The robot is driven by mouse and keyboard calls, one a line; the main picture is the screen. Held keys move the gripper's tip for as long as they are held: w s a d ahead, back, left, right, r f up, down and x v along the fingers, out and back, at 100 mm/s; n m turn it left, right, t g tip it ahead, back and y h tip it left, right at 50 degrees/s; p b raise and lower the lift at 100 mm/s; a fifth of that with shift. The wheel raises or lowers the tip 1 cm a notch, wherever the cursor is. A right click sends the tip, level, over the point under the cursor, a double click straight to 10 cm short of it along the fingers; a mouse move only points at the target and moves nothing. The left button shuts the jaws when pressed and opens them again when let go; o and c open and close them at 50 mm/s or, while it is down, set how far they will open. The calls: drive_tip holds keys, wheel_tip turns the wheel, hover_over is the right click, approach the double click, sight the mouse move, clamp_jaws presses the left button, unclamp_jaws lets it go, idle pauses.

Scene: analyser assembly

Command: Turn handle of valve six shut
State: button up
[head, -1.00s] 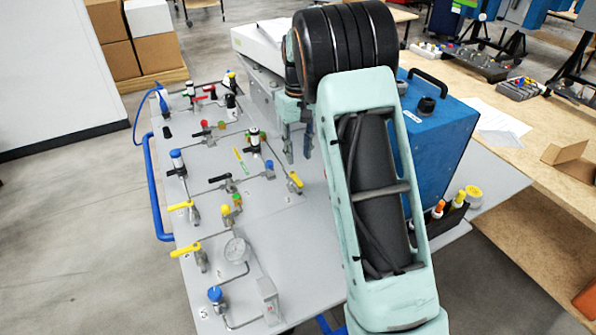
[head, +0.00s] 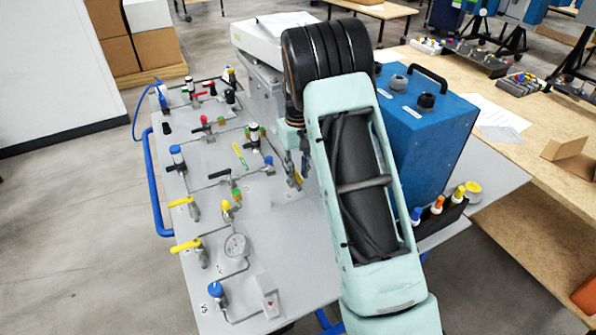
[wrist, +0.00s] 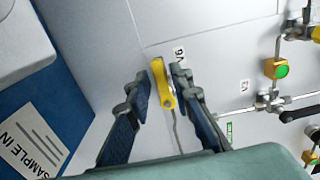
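The yellow lever handle of valve six (wrist: 162,84) shows in the wrist view beside a label that appears to read V6 (wrist: 180,52). My gripper (wrist: 161,88) is open, with one finger on each side of the handle. Small gaps seem to remain between fingers and handle; contact cannot be told. In the head view my gripper (head: 296,168) is low over the right part of the grey panel (head: 285,235). My arm and fingers hide most of the handle there.
Other valves with yellow handles (head: 184,246), a gauge (head: 236,246) and thin pipes stand on the panel to the left. A blue box (head: 435,130) stands close to the right of my arm. A white device (head: 262,42) is behind.

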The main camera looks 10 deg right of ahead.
clamp_jaws()
drive_tip(key=shift+a+m, duration=0.1)
drive_tip(key=shift+m, duration=0.2)
drive_tip(key=m, duration=0.1)
drive_tip(key=a+m, duration=0.1)
drive_tip(key=m, duration=0.1)
drive_tip(key=shift+a, duration=0.1)
drive_tip(key=m, duration=0.1)
drive_tip(key=a+m, duration=0.1)
drive_tip(key=m, duration=0.3)
drive_tip(key=shift+w+a+r, duration=0.1)
drive_tip(key=shift+w+a, duration=0.1)
drive_tip(key=shift+a, duration=0.05)
drive_tip(key=m, duration=0.2)
drive_tip(key=w+a+m+p, duration=0.1)
drive_tip(key=m, duration=0.2)
drive_tip(key=shift+w+a, duration=0.15)
drive_tip(key=shift+a, duration=0.05)
drive_tip(key=shift+w+a+m+p, duration=0.15)
drive_tip(key=shift+w+m+p, duration=0.15)
drive_tip(key=shift+m, duration=0.8)
drive_tip(key=shift+w+a+m+p, duration=0.15)
drive_tip(key=shift+w+m, duration=0.2)
drive_tip(key=shift+m, duration=0.75)
